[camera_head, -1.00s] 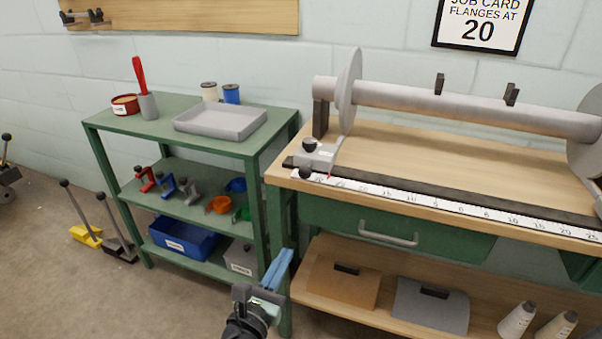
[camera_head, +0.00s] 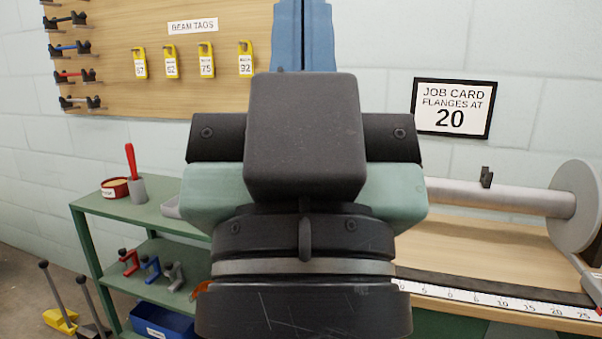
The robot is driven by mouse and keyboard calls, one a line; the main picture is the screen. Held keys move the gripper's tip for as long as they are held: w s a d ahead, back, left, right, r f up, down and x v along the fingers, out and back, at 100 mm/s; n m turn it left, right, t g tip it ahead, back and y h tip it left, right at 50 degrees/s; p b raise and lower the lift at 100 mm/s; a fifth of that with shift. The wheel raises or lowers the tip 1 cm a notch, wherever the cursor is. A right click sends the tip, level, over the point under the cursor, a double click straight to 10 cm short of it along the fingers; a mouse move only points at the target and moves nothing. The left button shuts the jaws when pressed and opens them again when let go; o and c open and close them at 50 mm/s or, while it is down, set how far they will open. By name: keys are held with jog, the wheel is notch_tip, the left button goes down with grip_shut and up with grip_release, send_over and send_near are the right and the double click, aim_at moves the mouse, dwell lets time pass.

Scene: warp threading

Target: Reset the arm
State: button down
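My gripper (camera_head: 303,30) fills the middle of the head view, seen from behind and pointing up. Its two blue fingers lie side by side with only a thin dark line between them, and nothing shows in them. Their tips are cut off by the top edge of the frame. The dark gripper body and wrist hide much of the shelf and bench behind.
The wooden bench (camera_head: 470,251) with roller and ruler (camera_head: 500,301) is right. A tag board (camera_head: 120,75) and job card (camera_head: 453,108) hang on the wall.

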notch_tip(320, 180, up, 29)
jog(key=p, duration=2.6)
jog(key=shift+f, duration=0.15)
jog(key=shift+w+a, duration=0.1)
jog(key=shift+a, duration=0.05)
